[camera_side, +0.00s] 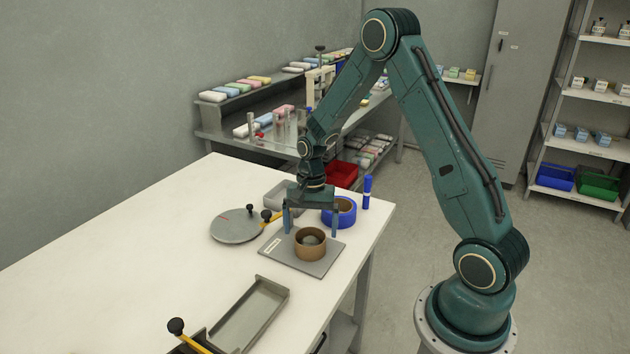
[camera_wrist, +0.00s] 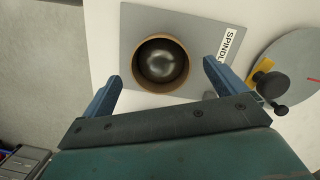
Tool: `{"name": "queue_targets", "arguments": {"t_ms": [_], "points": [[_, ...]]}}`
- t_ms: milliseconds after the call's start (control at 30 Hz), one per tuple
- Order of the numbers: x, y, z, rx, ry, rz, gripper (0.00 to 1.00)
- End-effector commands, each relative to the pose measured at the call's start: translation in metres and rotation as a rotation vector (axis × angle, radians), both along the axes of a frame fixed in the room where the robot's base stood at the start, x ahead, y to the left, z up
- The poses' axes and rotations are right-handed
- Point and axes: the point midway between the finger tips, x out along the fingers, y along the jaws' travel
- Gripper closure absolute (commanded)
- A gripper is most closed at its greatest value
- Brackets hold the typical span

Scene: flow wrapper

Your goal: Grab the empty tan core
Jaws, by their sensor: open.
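The empty tan core (camera_side: 310,245) is a short, open ring standing upright on a grey spindle plate (camera_side: 279,257). In the wrist view the core (camera_wrist: 139,57) surrounds a dark rounded metal spindle, and the plate (camera_wrist: 203,30) bears a label starting "SPINDL". My gripper (camera_side: 311,224) is open, with its two blue fingers spread and nothing between them. In the wrist view the fingertips (camera_wrist: 162,70) lie on either side of the core's near edge, apart from it as far as I can see.
A blue roll (camera_side: 347,213) and a blue marker (camera_side: 367,192) stand behind the plate. A round grey disc (camera_side: 232,228) with black knobs lies to the left. A grey tray (camera_side: 262,312) is in front. The white table (camera_side: 110,270) is clear at left.

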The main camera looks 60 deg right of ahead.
Motion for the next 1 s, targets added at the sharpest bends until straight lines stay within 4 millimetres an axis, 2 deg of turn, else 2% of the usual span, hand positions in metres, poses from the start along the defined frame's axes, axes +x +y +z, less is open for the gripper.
{"name": "queue_targets", "arguments": {"t_ms": [300,433,1000], "points": [[-0.002,0.004,-0.035,0.002,0.004,0.000,0.04],[-0.002,0.005,-0.044,0.000,0.002,0.000,0.04],[-0.002,0.005,-0.045,0.000,0.000,0.001,0.06]]}}
